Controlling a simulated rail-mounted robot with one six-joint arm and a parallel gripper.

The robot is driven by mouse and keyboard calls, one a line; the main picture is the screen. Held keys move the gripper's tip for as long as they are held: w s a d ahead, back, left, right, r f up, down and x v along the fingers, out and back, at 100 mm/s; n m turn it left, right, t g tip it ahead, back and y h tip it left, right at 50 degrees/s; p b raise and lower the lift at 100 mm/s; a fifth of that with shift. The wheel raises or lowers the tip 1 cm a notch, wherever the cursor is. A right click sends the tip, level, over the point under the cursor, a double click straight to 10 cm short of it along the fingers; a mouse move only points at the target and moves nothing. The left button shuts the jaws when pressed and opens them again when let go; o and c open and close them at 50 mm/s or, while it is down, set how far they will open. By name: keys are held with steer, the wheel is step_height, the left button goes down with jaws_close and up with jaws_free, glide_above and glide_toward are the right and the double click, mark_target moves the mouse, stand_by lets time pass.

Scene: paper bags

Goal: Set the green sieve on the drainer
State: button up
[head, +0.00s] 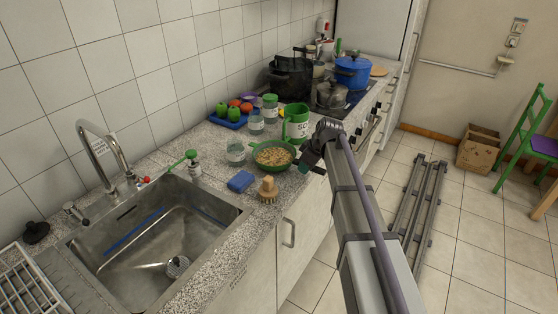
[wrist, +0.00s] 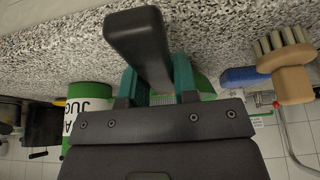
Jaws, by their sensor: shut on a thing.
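The green sieve (head: 273,154) is on the counter right of the sink, filled with small beige pieces. My gripper (head: 311,163) is at its right side, over the counter's front edge. In the wrist view, the teal fingers of my gripper (wrist: 157,85) are shut on a dark handle (wrist: 140,40), which appears to be the sieve's. A bit of green shows behind the fingers there; most of the sieve is hidden. A white wire drainer (head: 25,285) stands at the lower left in the head view, partly cut off by the frame.
The steel sink (head: 150,245) with a tall tap (head: 105,155) lies between sieve and drainer. A blue sponge (head: 241,181), wooden brush (head: 268,190), glass jar (head: 235,153) and green-and-white jug (head: 296,122) stand close to the sieve. Pots stand on the hob behind.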

jaws_close()
step_height(320, 180, up, 10)
steer(key=p, duration=1)
steer(key=shift+r, duration=0.15)
steer(key=shift+f, duration=0.2)
